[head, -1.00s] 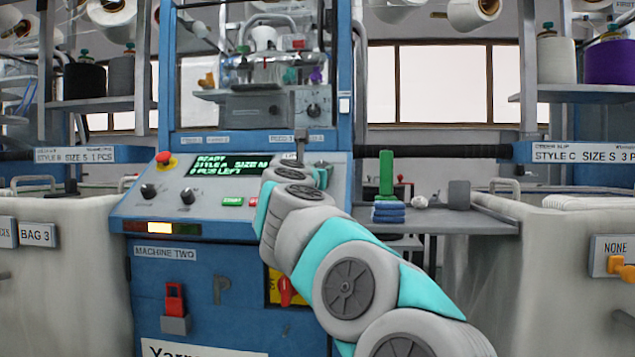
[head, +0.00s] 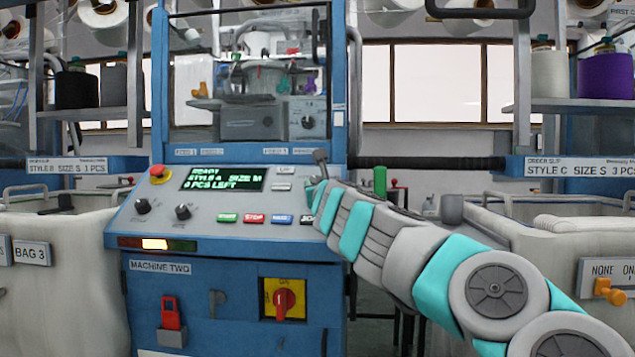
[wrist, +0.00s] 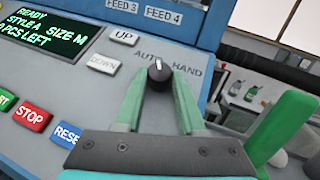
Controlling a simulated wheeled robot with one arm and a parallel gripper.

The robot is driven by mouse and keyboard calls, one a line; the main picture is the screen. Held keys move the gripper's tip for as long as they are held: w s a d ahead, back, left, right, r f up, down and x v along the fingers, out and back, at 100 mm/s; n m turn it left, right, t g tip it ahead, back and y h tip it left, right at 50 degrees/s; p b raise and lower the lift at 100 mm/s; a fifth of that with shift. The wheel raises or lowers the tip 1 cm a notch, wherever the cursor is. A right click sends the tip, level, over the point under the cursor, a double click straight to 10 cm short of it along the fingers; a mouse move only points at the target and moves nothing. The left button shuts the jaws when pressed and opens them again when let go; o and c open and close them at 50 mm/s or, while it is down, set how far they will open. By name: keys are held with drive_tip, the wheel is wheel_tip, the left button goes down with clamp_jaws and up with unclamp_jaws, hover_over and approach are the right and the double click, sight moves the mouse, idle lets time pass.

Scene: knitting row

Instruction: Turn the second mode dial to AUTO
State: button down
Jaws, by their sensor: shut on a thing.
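The mode dial (wrist: 158,70) of machine two is a small dark knob with a white mark, on the grey control panel (wrist: 80,85) by the words AUTO and HAND. Its mark points roughly up in the wrist view, between the two words; I cannot tell that it sits squarely at either. My gripper (wrist: 160,82) has its green fingers on both sides of the dial and is shut on it. In the head view my gripper (head: 318,187) is at the panel's upper right, and the dial is hidden behind it.
STOP (wrist: 31,114), RESET (wrist: 68,134), UP (wrist: 124,36) and DOWN (wrist: 103,64) buttons are close by. Two black knobs (head: 142,206) (head: 185,209), a red emergency button (head: 158,171) and a lit display (head: 224,179) are further left. A red-and-yellow switch (head: 284,298) is below.

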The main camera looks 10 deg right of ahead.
drive_tip(key=c, duration=0.5)
unclamp_jaws()
drive_tip(key=shift+s+a+f+b, duration=0.15)
drive_tip(key=shift+s+b, duration=0.1)
drive_tip(key=shift+s, duration=1.05)
drive_tip(key=shift+s+d+f+b, duration=0.1)
drive_tip(key=shift+s+b, duration=0.15)
drive_tip(key=shift+s, duration=1)
drive_tip(key=shift+s+a+f+b, duration=0.15)
drive_tip(key=shift+s+b, duration=0.1)
drive_tip(key=shift+s, duration=1.05)
drive_tip(key=shift+d, duration=0.1)
